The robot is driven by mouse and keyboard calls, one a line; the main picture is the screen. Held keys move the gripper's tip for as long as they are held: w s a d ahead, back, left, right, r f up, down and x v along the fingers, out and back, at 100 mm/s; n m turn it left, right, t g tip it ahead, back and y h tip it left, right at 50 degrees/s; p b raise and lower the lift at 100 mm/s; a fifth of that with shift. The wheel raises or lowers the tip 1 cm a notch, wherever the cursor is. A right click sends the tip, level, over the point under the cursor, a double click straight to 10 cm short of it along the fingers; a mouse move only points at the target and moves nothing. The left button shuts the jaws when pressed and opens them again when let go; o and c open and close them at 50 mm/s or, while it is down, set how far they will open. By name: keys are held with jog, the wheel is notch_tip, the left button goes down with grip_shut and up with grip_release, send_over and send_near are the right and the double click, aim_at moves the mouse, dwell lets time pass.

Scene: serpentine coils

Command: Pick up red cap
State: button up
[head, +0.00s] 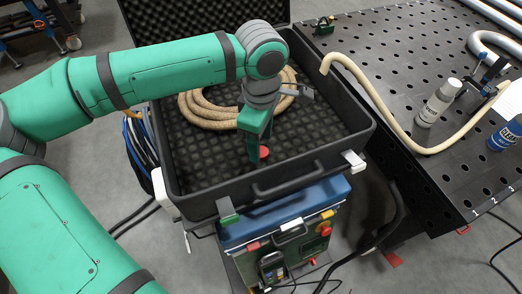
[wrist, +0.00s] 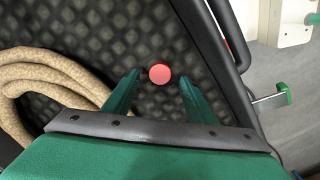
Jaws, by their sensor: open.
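The red cap (head: 264,152) is a small round disc on the dark foam inside the open black case (head: 340,143). In the wrist view the red cap (wrist: 160,74) lies between and slightly beyond the tips of my two green fingers. My gripper (head: 258,140) points down into the case, just above or beside the cap. In the wrist view my gripper (wrist: 160,78) is open, with a clear gap on both sides of the cap. Nothing is held. The exact height of the fingertips over the foam is hard to tell.
A coiled tan hose (head: 205,108) lies in the case left of my gripper; it also shows in the wrist view (wrist: 50,75). The case wall (wrist: 222,50) runs close on the right there. A perforated dark table (head: 425,60) with cans and a curved hose stands at right.

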jog(key=shift+f, duration=1.3)
jog(key=c, duration=1.2)
jog(key=shift+r, duration=0.1)
